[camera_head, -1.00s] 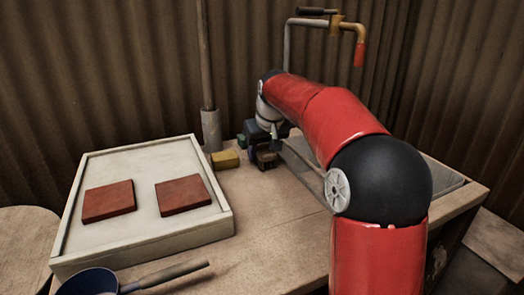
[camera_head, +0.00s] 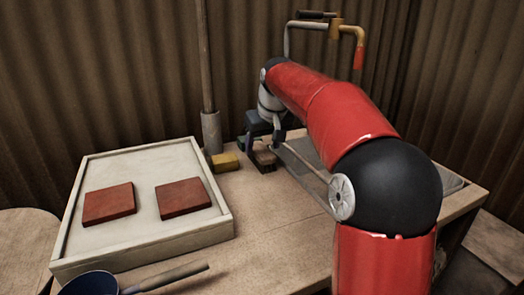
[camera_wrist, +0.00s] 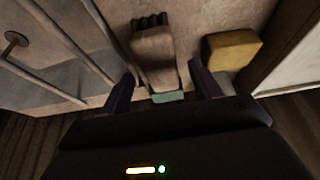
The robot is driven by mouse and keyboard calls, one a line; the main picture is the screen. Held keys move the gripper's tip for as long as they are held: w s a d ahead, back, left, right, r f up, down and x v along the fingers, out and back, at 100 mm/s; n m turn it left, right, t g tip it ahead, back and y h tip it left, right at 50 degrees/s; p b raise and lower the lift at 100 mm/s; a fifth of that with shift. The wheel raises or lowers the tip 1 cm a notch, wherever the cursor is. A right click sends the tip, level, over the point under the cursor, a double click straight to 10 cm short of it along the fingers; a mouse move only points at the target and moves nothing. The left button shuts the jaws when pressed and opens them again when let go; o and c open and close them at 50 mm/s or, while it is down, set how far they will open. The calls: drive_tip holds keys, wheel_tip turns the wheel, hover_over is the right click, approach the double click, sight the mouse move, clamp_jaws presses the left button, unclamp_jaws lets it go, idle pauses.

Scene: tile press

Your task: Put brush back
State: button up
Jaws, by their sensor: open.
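The brush (camera_head: 264,160), a small brown wooden block with dark bristles, rests on the bench beside the left end of the trough. In the wrist view the brush (camera_wrist: 155,52) shows with its dark bristles at the top of the picture. My gripper (camera_wrist: 160,82) is open; its two dark fingers appear on either side of the brush's near end, with nothing held. In the head view my gripper (camera_head: 260,136) is just above and behind the brush. The exact gap between fingers and brush cannot be told.
A small green block (camera_wrist: 168,97) lies by the brush's near end. A yellow sponge (camera_head: 225,162) is just left of the brush. A blue pan (camera_head: 90,284) sits in front.

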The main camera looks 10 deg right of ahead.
drive_tip(key=v, duration=0.8)
drive_tip(key=shift+r+p, duration=0.25)
drive_tip(key=shift+p, duration=0.1)
drive_tip(key=shift+s+d, duration=0.1)
